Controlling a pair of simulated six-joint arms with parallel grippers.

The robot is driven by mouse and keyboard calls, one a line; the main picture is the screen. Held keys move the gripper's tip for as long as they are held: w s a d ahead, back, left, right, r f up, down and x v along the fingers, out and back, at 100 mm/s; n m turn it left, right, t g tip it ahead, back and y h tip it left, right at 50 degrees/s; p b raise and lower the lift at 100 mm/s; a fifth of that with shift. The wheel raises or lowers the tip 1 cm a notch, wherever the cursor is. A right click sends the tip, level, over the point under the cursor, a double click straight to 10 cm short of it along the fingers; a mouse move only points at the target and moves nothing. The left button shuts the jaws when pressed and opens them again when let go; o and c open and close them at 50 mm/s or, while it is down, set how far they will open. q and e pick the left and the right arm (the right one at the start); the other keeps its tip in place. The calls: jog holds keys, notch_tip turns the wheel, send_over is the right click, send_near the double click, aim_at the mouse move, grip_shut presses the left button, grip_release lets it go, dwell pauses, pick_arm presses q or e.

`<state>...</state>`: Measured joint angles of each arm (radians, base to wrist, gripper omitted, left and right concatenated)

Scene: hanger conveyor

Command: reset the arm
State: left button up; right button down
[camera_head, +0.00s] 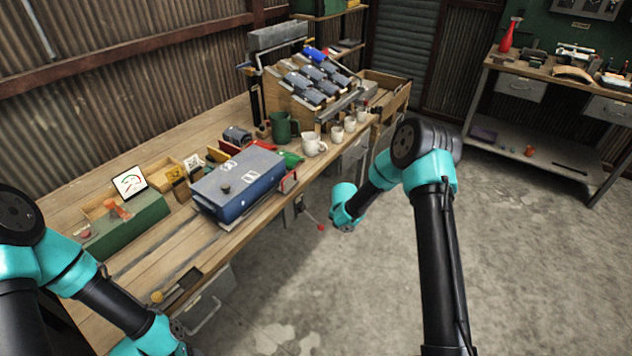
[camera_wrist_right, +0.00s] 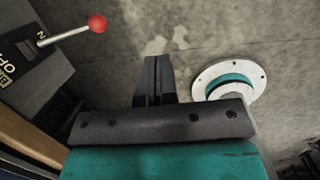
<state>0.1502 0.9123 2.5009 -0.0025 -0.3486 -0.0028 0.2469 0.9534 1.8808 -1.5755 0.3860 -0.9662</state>
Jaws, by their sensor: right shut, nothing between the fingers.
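My right arm reaches in from the right in the head view, with its teal wrist just off the bench's front edge; its fingers are hidden there. In the right wrist view my right gripper (camera_wrist_right: 153,82) is shut and empty, its two dark fingers together above the concrete floor. A lever with a red ball knob (camera_wrist_right: 97,23) stands to the upper left of the fingers, apart from them, on a dark switch box (camera_wrist_right: 30,60). The knob (camera_head: 320,227) also shows in the head view. My left arm is at the lower left; its gripper is outside the picture.
A slanted rack (camera_head: 310,80) stands at the far end. The floor (camera_head: 290,290) in front is clear.

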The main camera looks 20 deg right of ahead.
jog(key=s+a+m+y, duration=0.1)
jog(key=s+a+m, duration=0.3)
jog(key=s+m, duration=0.5)
jog(key=s+a+m+y, duration=0.2)
jog(key=s+a+m, duration=0.2)
jog(key=s+m, duration=0.5)
jog(key=s+a+f+m+g+y, duration=0.1)
jog(key=s+a+m, duration=0.3)
jog(key=s+m, duration=0.5)
jog(key=s+y, duration=0.1)
jog(key=s, duration=0.2)
jog(key=shift+s, duration=0.15)
jog(key=shift+f, duration=0.1)
